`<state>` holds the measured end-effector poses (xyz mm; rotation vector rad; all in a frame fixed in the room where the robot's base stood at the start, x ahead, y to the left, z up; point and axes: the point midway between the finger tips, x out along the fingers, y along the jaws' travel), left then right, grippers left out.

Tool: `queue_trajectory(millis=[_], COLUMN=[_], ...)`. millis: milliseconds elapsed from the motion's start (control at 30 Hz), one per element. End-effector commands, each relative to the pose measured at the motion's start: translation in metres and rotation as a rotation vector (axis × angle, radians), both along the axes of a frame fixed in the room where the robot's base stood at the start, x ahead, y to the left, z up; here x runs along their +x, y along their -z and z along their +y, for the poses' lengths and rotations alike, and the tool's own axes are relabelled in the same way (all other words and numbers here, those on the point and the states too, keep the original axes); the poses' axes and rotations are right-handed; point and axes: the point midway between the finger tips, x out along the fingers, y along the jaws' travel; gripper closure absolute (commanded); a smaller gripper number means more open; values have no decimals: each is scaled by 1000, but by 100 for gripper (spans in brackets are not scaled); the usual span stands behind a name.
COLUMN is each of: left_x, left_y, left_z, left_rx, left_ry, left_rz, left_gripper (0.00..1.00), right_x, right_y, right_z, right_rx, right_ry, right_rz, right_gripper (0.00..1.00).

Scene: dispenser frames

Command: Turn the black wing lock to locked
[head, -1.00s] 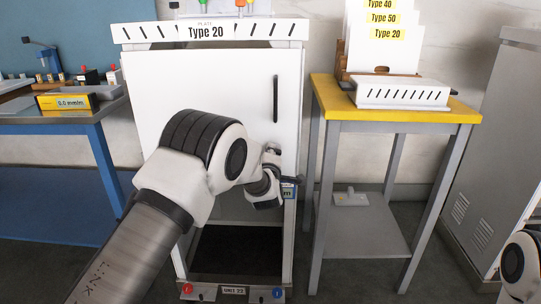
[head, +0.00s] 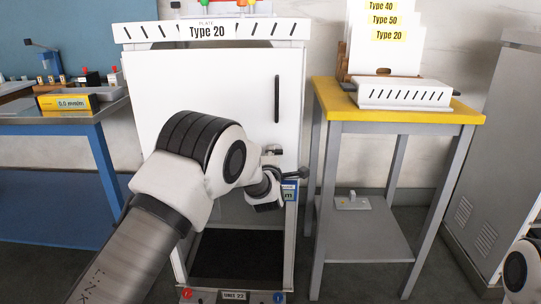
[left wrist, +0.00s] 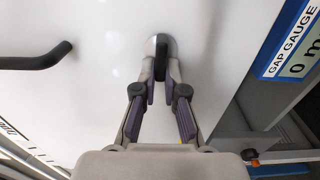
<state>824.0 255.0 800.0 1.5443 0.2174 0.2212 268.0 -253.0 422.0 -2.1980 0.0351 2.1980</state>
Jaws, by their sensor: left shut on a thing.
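The black wing lock (left wrist: 161,55) sits on a round grey base on the white door, upper middle of the left wrist view. Its wing points along the picture's up-down direction there. My left gripper (left wrist: 160,84) is shut on the wing, one fingertip on each side. In the head view my left gripper (head: 273,172) is at the lower right of the white door (head: 215,85), and my wrist hides most of the lock. My right gripper is out of view; only part of my right arm shows at the lower right edge.
A black bar handle (head: 277,98) stands out from the door above the lock. A gap gauge label (left wrist: 290,45) is beside it. A yellow-topped table (head: 400,114) stands to the right, a blue bench (head: 60,125) to the left.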

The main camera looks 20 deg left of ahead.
Motion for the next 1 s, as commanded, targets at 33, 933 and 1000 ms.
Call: queue_trajectory(millis=[33,933,1000], left_x=[0,-88,-100], left_y=[1,0,1], left_z=[0,-26,-30], left_rx=[-2,4,2], left_ry=[-1,1,1], left_rz=[2,3,3], left_gripper=[100,65,65], right_x=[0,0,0], right_y=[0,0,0], right_z=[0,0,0], right_rx=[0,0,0], right_ry=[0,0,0], right_rz=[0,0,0], right_gripper=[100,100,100])
